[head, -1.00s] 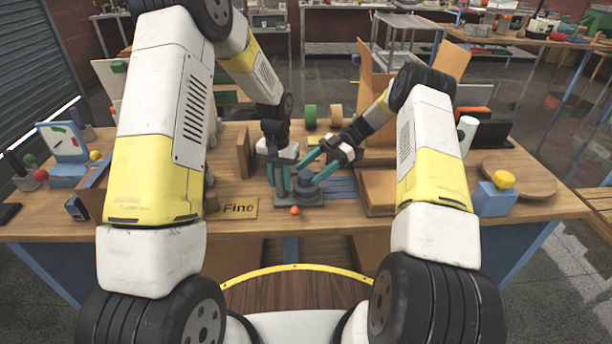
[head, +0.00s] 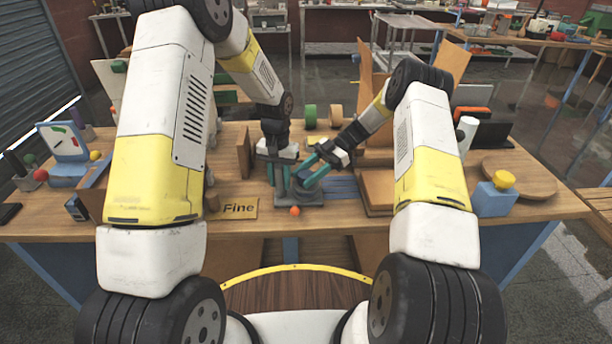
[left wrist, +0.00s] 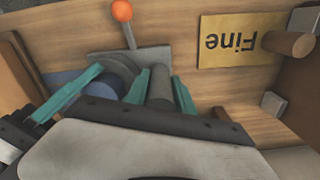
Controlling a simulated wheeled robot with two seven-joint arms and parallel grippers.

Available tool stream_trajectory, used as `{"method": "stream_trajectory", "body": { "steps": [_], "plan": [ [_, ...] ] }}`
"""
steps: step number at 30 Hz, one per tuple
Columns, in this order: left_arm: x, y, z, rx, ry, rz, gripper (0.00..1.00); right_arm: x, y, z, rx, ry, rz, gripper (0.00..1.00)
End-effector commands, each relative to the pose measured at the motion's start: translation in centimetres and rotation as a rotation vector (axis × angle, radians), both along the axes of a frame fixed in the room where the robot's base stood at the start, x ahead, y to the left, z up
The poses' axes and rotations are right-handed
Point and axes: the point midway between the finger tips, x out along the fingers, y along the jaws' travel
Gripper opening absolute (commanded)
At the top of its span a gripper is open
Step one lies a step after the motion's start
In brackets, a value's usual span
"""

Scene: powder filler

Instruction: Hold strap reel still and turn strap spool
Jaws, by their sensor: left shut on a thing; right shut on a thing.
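The strap reel (head: 313,203) is a grey base on the front middle of the table, with an orange ball (head: 295,211) on a grey rod at its near side. In the left wrist view, a grey upright post (left wrist: 160,88) and a round grey strap spool (left wrist: 120,70) stand on its base (left wrist: 155,54). My left gripper (head: 279,186) is upright, its teal fingers shut on the post. My right gripper (head: 305,182) reaches in slanted from the right, shut on the spool. The fingers partly hide the spool and its grip.
A "Fine" plate (head: 239,208) lies left of the reel. A wooden block (head: 377,190) is close on the right, with blue strips (head: 342,186) beside it. A green roll (head: 310,117) and a tan roll (head: 335,115) stand behind. A brown upright board (head: 243,152) is left of my left gripper.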

Motion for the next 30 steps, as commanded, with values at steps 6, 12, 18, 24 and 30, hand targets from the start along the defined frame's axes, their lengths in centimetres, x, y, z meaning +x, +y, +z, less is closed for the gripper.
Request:
{"method": "stream_trajectory", "body": {
  "steps": [6,12,18,24,30],
  "plan": [
    [0.05,-0.01,0.05,-0.001,-0.002,0.001,0.0,-0.01,-0.15,0.01,0.002,0.0,-0.062,0.01],
    [0.04,0.01,0.06,0.0,-0.001,0.001,0.0,-0.06,-0.23,0.02,0.002,0.001,-0.195,0.01],
    [0.05,0.0,0.06,0.0,-0.001,0.001,0.0,-0.12,-0.22,0.02,0.003,0.002,-0.376,0.01],
    [0.05,0.0,0.07,-0.001,-0.002,0.001,0.0,-0.14,-0.2,0.0,0.002,0.003,-0.563,0.01],
    [0.06,0.0,0.07,-0.001,-0.002,0.001,0.0,-0.14,-0.12,-0.08,0.004,0.006,-0.731,0.01]
  ]
}}
